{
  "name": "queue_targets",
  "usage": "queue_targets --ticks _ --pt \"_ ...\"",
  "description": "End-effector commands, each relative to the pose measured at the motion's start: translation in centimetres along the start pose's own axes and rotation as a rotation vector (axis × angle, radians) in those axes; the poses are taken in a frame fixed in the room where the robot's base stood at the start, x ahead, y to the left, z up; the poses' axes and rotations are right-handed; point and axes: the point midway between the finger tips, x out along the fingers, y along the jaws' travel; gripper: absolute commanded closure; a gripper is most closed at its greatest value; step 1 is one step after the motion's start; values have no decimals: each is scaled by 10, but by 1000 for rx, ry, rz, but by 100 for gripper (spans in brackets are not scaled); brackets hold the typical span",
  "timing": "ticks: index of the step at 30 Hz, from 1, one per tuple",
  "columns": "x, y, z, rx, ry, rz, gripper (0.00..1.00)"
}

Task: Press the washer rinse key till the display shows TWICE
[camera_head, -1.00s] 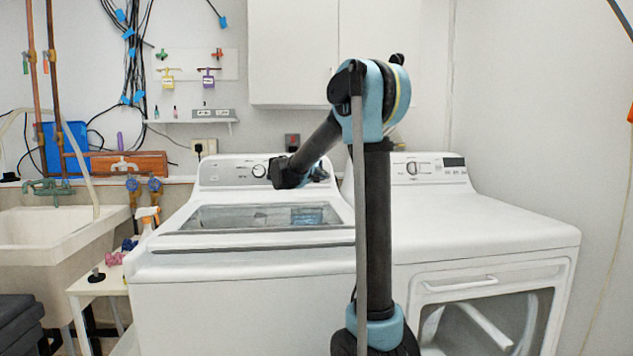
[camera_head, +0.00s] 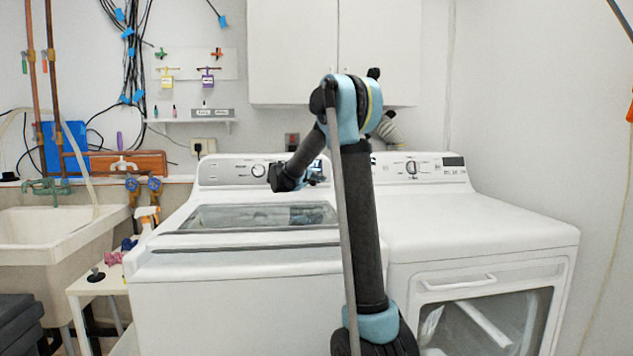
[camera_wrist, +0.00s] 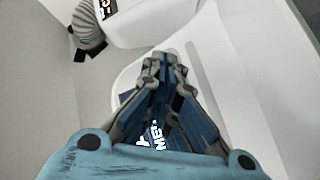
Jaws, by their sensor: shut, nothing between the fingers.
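The white washer (camera_head: 235,290) stands left of centre in the head view, with its grey control panel (camera_head: 222,172) along the back. A round knob (camera_head: 259,170) shows on the panel. The rinse key and the washer display cannot be made out; my arm covers the panel's right part. My gripper (camera_wrist: 166,58) is shut and empty in the wrist view, its fingers converging over a pale surface. In the head view, my gripper (camera_head: 314,172) is partly hidden by my wrist, in front of the panel's right side. Contact cannot be told.
A white dryer (camera_head: 490,225) with its own knob and dark display (camera_head: 453,161) stands at right. A ribbed hose (camera_head: 390,128) is behind my arm. A sink (camera_head: 50,228) and small table (camera_head: 98,284) are at left. Cabinets (camera_head: 332,50) hang above.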

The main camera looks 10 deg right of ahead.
Motion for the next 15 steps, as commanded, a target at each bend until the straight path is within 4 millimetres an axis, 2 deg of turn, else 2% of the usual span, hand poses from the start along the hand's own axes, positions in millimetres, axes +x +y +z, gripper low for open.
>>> queue_targets --ticks 15 --pt "7 -4 -4 0 -1 0 100"
